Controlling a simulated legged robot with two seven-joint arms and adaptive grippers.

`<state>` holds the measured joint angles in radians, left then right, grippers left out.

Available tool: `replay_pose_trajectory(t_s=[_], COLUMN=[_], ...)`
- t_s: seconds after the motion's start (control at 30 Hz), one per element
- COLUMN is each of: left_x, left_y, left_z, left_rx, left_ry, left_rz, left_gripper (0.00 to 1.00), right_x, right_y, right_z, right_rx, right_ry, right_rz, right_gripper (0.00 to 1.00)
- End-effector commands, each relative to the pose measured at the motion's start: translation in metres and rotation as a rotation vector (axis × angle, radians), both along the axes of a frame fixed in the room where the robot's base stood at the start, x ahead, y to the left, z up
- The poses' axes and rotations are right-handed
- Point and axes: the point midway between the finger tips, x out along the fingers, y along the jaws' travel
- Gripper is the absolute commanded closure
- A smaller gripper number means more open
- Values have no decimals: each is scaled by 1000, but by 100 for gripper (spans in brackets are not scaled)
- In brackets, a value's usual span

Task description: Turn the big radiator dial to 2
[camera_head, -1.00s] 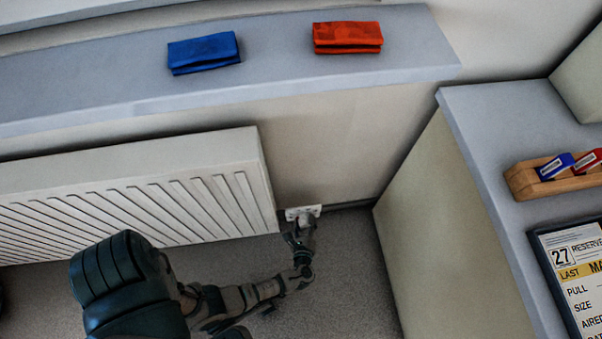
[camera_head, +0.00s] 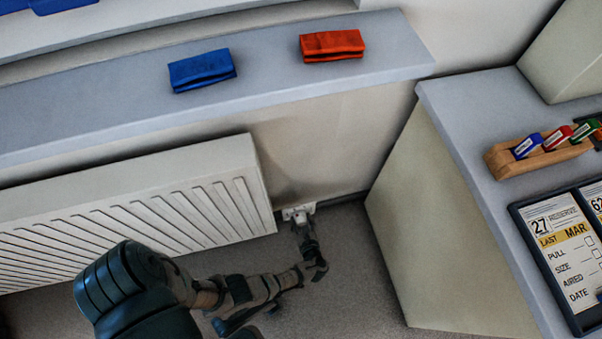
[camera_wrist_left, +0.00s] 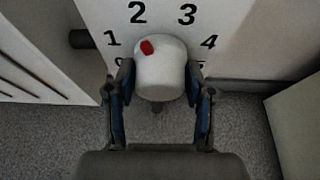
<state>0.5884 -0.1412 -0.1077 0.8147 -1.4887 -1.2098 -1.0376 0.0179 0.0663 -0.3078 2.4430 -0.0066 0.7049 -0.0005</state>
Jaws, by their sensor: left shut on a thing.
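The big radiator dial (camera_wrist_left: 162,74) is a white round knob in the left wrist view, with a red mark on its upper left face. Its plate (camera_wrist_left: 112,14) carries black numbers; 1, 2, 3 and 4 are readable, others are partly hidden. The red mark lies between the directions of 1 and 2. My left gripper (camera_wrist_left: 160,92) is shut on the dial, one finger on each side. In the head view the left gripper (camera_head: 305,228) is at the plate beside the radiator's right end, and the dial is mostly hidden. My right gripper is not in view.
The white radiator (camera_head: 215,210) stands left of the plate. A grey sill (camera_head: 120,115) above it bears a blue folded cloth (camera_head: 202,70) and a red one (camera_head: 332,45). A counter (camera_head: 455,110) at right holds a wooden clip rack (camera_head: 500,160) and a card board (camera_head: 545,290).

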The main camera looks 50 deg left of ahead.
Motion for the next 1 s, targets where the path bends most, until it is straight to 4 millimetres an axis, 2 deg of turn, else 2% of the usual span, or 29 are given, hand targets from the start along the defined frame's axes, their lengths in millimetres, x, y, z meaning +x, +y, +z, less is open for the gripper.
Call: replay_pose_trajectory(t_s=[0.33, 0.37, 0.43, 0.47, 0.8, 0.87, 1.0], left_x=[-3, -3, -3, -3, -2, -3, -12], left_y=[-1, -1, -1, -1, -2, -7, -27], left_z=[-4, -4, -4, -4, 0, 1, 10], left_rx=[-6, -6, -4, -4, -2, -2, -5], left_ry=[10, 9, 8, 8, 3, 1, 2], left_rz=[0, 0, 0, 0, -1, -1, -1], left_gripper=[82, 42, 25, 21, 21, 21, 21], right_x=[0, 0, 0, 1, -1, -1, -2], right_y=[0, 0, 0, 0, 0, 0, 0], right_z=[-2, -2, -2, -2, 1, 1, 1], right_rx=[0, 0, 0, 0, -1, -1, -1], right_ry=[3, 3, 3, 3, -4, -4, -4], right_rz=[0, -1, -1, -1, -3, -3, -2], right_gripper=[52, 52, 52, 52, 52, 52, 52])
